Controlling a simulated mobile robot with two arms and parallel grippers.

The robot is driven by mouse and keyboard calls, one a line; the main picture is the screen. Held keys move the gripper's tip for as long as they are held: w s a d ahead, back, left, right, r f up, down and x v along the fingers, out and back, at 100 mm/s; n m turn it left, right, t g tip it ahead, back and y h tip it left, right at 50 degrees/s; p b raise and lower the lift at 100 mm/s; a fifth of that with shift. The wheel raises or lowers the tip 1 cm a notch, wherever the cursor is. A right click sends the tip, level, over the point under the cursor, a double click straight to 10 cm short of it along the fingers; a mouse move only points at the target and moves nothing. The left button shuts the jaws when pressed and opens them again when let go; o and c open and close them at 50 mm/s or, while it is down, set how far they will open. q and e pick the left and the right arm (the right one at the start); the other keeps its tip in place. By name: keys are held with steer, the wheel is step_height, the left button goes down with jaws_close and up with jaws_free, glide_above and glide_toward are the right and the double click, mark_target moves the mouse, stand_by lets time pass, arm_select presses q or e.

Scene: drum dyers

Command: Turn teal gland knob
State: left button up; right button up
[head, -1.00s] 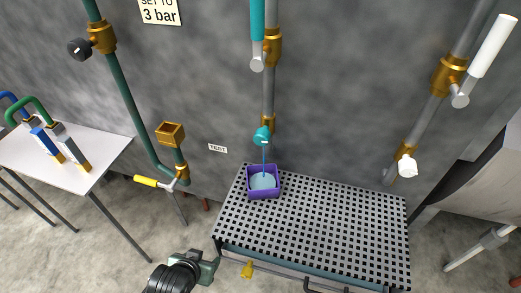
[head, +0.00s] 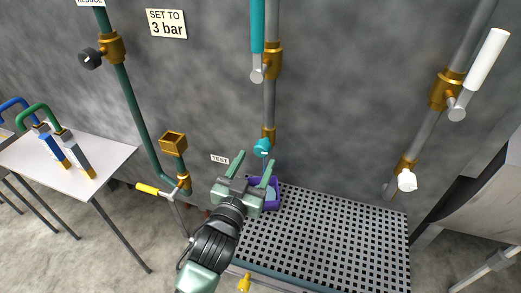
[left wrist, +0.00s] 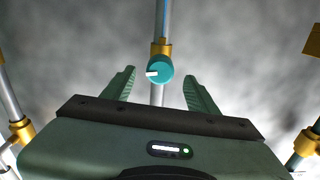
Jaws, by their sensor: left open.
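The teal gland knob (head: 263,147) sits below a brass fitting on the middle vertical pipe. In the left wrist view the teal knob (left wrist: 159,70) has a white pointer mark toward the left and lies between and beyond the two fingers. My left gripper (head: 256,160) is open and empty, with its fingers pointing up toward the knob, apart from it as far as I can see. The left gripper's fingers (left wrist: 159,82) stand wide on either side of the knob in the left wrist view. My right gripper is not in view.
A purple bin (head: 272,203) with light blue liquid stands on the perforated grate (head: 330,225), partly hidden by my gripper. A long teal handle (head: 257,30) hangs above the knob. A white knob (head: 407,180) is to the right. A white table (head: 105,155) with tools stands left.

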mark_target(260, 153)
arm_select(q)
steer(key=x, duration=0.5)
steer(key=shift+p, duration=0.3)
jaws_close()
steer(key=shift+r+m+p, duration=0.15)
steer(key=shift+m+p, duration=0.3)
steer(key=shift+m, duration=0.15)
steer(key=shift+m+p, duration=0.3)
steer(key=shift+m, duration=1.3)
